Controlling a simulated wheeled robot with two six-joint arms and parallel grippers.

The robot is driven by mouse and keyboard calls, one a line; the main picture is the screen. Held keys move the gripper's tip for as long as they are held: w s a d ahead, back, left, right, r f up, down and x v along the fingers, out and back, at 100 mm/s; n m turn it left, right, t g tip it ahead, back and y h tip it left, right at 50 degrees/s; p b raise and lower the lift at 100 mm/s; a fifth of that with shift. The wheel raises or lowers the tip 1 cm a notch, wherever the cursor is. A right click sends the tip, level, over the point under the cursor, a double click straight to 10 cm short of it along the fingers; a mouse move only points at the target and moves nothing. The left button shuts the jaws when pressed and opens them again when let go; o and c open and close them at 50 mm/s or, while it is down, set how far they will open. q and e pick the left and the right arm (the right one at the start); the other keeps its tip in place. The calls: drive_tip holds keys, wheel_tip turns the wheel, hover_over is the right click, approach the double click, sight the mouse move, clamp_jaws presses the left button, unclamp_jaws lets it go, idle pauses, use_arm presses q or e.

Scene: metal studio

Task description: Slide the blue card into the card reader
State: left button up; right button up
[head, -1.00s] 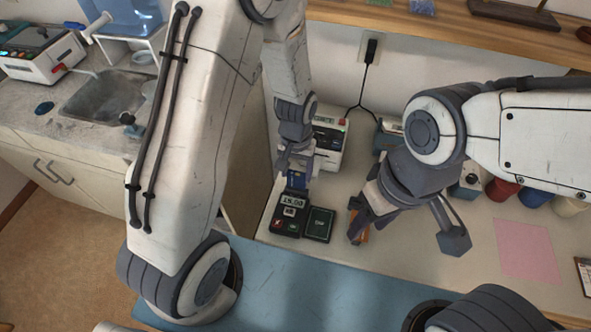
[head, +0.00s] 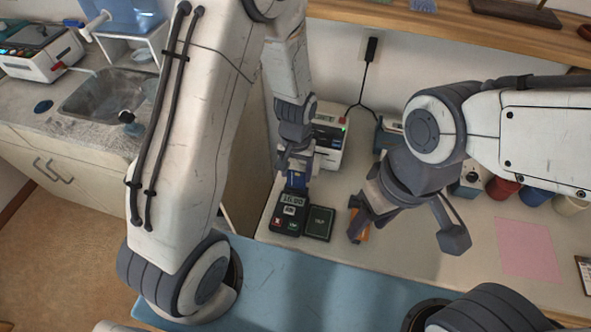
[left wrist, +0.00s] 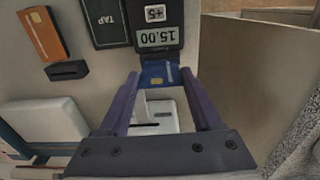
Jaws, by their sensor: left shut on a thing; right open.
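The blue card (head: 296,181) is in my left gripper (head: 297,172), above the far end of the black card reader (head: 287,216). In the left wrist view the blue card (left wrist: 158,74) shows a gold chip and lies between the fingers of my left gripper (left wrist: 158,84). Its far edge meets the near end of the reader (left wrist: 155,16); I cannot tell how deep it sits. The reader's screen shows 15.00. My right gripper (head: 408,232) is open and empty, over the table right of the reader.
A dark TAP pad (head: 319,222) lies beside the reader. An orange card (head: 361,226) is partly behind my right finger. A white machine (head: 328,145) stands behind my left gripper. A pink sheet (head: 528,249) lies at right; the table before it is mostly clear.

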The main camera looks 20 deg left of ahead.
use_arm(q)
drive_tip(key=shift+f+b, duration=0.95)
drive_tip(key=shift+f, duration=0.5)
idle(0.5)
drive_tip(key=o, duration=1.4)
drive_tip(key=shift+c, duration=0.2)
wheel_tip(320, 180, up, 10)
drive_tip(key=shift+r, duration=0.25)
drive_tip(key=s+d+r+m, duration=0.3)
drive_tip(key=s+r, duration=0.1)
drive_tip(key=s, duration=0.5)
drive_tip(key=s+d+r+m+h, duration=0.1)
drive_tip(key=s+d+r+m, duration=0.3)
drive_tip(key=s, duration=0.5)
drive_tip(key=shift+s+d+r, duration=0.2)
drive_tip(key=shift+s+r, duration=0.15)
drive_tip(key=shift+r, duration=0.25)
